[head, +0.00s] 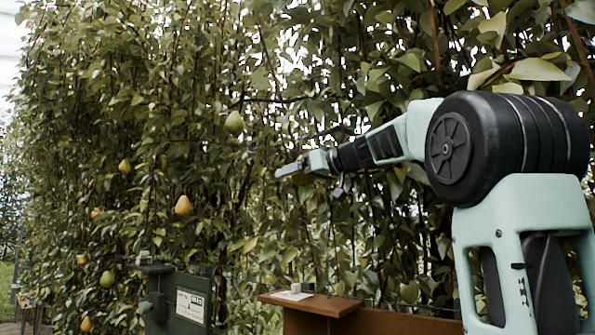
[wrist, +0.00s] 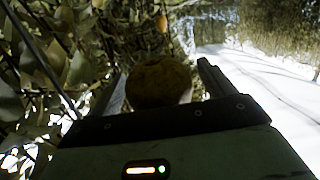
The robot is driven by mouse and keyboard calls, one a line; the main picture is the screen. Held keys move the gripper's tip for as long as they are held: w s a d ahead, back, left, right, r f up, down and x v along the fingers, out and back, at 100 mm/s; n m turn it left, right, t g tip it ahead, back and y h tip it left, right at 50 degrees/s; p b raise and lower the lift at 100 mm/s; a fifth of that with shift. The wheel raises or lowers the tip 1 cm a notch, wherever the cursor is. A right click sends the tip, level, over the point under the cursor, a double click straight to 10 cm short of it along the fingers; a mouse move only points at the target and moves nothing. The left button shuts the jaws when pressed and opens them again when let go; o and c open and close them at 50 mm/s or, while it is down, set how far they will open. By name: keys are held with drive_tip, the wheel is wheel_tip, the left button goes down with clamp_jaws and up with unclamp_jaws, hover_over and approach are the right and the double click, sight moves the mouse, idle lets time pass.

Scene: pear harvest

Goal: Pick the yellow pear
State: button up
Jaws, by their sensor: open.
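In the wrist view, a dull yellow-brown pear (wrist: 158,82) shows between the two fingers of my gripper (wrist: 162,68). The fingers are apart, one on each side of it; I cannot tell whether they touch it. In the head view, my gripper (head: 284,171) reaches left in front of the foliage, and no pear shows clearly at its tips. A yellow-orange pear (head: 183,206) hangs lower left of it. I cannot tell whether this is the pear in the wrist view. A green pear (head: 234,123) hangs up and left of my gripper.
More pears hang at the left, including a yellowish one (head: 125,166) and a green one (head: 107,279). Another orange pear (wrist: 161,23) shows beyond the fingers. A dark green box (head: 160,308) and a brown wooden box (head: 335,304) stand below. Dense leaves surround the arm.

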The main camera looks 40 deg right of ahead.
drive_tip(key=shift+w, duration=0.25)
drive_tip(key=c, duration=1.2)
drive_tip(key=shift+o, duration=0.2)
drive_tip(key=shift+s, duration=0.1)
drive_tip(key=shift+a+r+p, duration=0.1)
drive_tip(key=shift+p, duration=0.4)
drive_tip(key=shift+s, duration=0.15)
drive_tip(key=shift+s+a+m+g+p, duration=0.2)
drive_tip(key=shift+m+g+p, duration=0.1)
drive_tip(key=shift+g+p, duration=0.3)
drive_tip(key=shift+s+f, duration=0.1)
drive_tip(key=shift+f, duration=0.1)
